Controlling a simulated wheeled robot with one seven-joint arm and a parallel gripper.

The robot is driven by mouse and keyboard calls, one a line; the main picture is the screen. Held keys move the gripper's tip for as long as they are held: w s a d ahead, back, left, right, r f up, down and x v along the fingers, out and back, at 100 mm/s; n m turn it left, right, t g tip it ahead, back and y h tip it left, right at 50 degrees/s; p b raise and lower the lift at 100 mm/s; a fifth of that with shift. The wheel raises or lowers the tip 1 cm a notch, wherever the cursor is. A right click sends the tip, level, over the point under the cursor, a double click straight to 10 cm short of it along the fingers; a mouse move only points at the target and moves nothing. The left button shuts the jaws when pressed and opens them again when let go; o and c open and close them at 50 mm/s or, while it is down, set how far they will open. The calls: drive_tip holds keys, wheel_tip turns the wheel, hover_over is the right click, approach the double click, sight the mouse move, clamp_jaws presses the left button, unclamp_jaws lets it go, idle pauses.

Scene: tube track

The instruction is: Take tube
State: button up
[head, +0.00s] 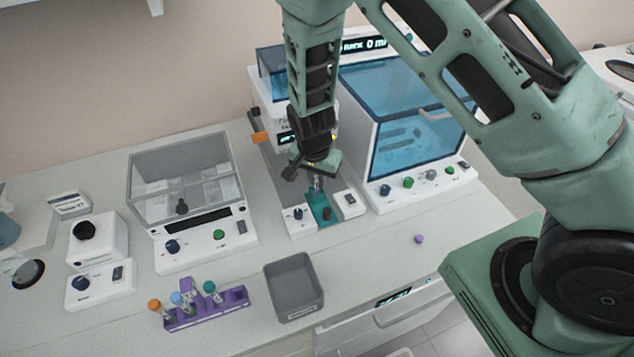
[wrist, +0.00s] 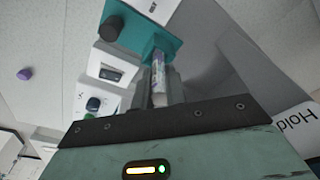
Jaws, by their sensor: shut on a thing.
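My gripper (head: 317,182) points down over the teal holder (head: 322,209) of a small white device at the middle of the bench. In the wrist view my gripper (wrist: 158,85) is shut on a slim tube (wrist: 159,70) with pale and purplish colouring. The tube stands between the fingers beside the teal part (wrist: 150,30); I cannot tell whether its end is still seated there. No cap shows on its visible end. A loose purple cap (head: 419,239) lies on the bench to the right, also in the wrist view (wrist: 25,73).
A purple rack (head: 220,311) holds tubes with orange, blue and teal caps at the front left. A grey bin (head: 294,288) stands beside it. A clear-lidded machine (head: 185,185) is at left, a blue-windowed cabinet (head: 410,125) at right. The bench's front edge is near the bin.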

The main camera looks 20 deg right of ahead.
wheel_tip(320, 180, up, 18)
drive_tip(key=b, duration=0.4)
drive_tip(key=shift+b, duration=0.3)
idle(0.4)
